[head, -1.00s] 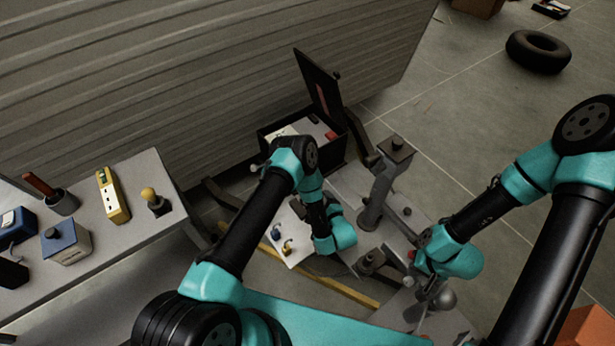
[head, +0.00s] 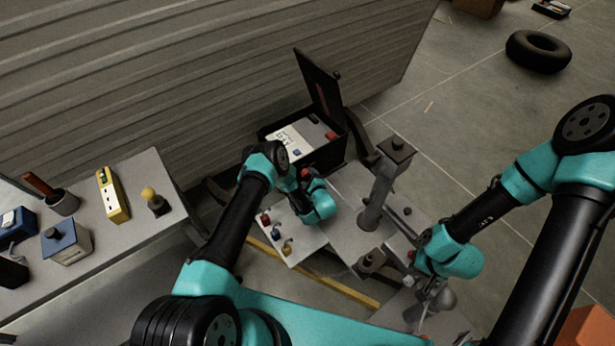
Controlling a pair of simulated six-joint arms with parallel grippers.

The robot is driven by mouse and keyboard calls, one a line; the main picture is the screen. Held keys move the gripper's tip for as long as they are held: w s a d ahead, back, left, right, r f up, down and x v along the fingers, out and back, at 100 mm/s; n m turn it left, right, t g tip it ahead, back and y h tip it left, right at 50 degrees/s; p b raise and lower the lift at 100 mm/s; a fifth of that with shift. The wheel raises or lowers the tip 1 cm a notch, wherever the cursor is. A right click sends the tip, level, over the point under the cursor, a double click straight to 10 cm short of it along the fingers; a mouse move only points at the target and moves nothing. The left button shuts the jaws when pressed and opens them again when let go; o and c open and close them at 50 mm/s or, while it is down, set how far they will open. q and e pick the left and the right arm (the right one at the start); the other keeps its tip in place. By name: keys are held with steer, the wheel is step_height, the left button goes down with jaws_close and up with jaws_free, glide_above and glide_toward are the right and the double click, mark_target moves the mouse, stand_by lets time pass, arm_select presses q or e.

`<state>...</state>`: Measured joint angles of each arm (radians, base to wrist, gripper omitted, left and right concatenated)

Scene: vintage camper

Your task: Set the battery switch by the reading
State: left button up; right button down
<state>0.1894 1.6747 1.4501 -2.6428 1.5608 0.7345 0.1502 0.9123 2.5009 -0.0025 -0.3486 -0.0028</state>
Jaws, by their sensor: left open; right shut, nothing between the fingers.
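An open black battery box (head: 345,152) stands against the camper wall with its lid (head: 318,85) raised. Inside it are a white label (head: 287,143), a red cap (head: 330,135) and a small blue part (head: 297,152). A pale panel (head: 300,250) in front carries a red (head: 265,218), a blue (head: 275,233) and a brass-coloured (head: 287,246) control. I cannot tell which part is the battery switch, and no reading is legible. My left gripper (head: 307,180) is open between panel and box, its fingers mostly hidden by its wrist. My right gripper (head: 424,290) is shut and empty by the hitch.
A grey bench (head: 150,235) at left holds a yellow meter-like device (head: 113,195), a yellow-knobbed part (head: 154,202), a blue box (head: 66,243) and a cup (head: 62,203). A grey jack post (head: 382,185) stands right of my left gripper. A tyre (head: 538,51) lies on open floor.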

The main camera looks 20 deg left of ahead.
arm_select(q)
steer(key=shift+x, duration=0.8)
steer(key=shift+c, duration=0.3)
steer(key=c, duration=0.9)
steer(key=shift+o, duration=0.2)
steer(key=shift+m, duration=0.3)
steer(key=m+g+y, duration=0.1)
steer(key=m+g, duration=0.1)
steer(key=m, duration=0.2)
steer(key=shift+d, duration=0.15)
steer(key=m+g+y, duration=0.1)
steer(key=m, duration=0.2)
steer(key=shift+w+g, duration=0.1)
steer(key=shift+g, duration=0.2)
steer(key=shift+m+g+y, duration=0.4)
steer(key=shift+m, duration=0.9)
